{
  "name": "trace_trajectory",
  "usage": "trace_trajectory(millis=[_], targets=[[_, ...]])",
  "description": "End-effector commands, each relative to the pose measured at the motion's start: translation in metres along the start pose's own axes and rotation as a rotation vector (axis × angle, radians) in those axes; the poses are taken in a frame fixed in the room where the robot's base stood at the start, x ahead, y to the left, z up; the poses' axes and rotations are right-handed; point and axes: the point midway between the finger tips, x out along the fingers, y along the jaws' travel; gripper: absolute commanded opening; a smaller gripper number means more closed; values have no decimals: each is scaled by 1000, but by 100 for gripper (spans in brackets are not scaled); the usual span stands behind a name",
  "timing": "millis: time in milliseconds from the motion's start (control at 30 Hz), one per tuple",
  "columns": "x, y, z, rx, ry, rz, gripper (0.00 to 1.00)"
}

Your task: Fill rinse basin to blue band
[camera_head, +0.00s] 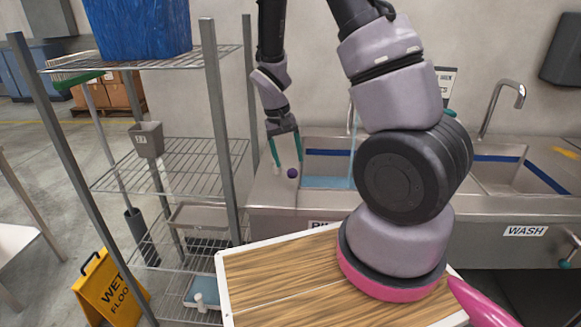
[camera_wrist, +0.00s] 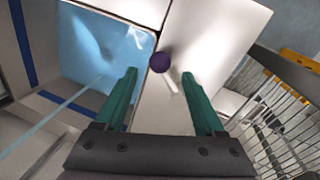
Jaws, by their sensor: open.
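The rinse basin (camera_head: 312,168) is the left sink, its front label partly hidden by my arm. A blue band (camera_head: 328,152) runs around its inner wall, also in the wrist view (camera_wrist: 22,45). Pale blue water (camera_head: 327,182) lies in the bottom, below the band, with bare wall between; it also shows in the wrist view (camera_wrist: 105,50). A thin water stream (camera_wrist: 88,85) falls into the basin. A purple knob (camera_head: 292,173) on a pale lever stands on the counter left of the basin. My gripper (camera_head: 286,150) is open and empty above the knob (camera_wrist: 160,63), teal fingers apart.
The wash basin (camera_head: 510,178) with its tap (camera_head: 503,95) is at the right. A wire shelf (camera_head: 180,165) stands close to the counter's left. A wooden-topped board (camera_head: 285,285) is in front, and a yellow wet-floor sign (camera_head: 103,290) stands at lower left.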

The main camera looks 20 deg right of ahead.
Motion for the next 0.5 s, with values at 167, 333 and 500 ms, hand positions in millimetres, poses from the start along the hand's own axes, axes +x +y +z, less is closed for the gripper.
trace_trajectory(millis=[167,333,500], targets=[[-37,0,-1,1,4,-2,71],[-57,0,-1,1,2,-1,71],[-63,1,0,0,0,1,71]])
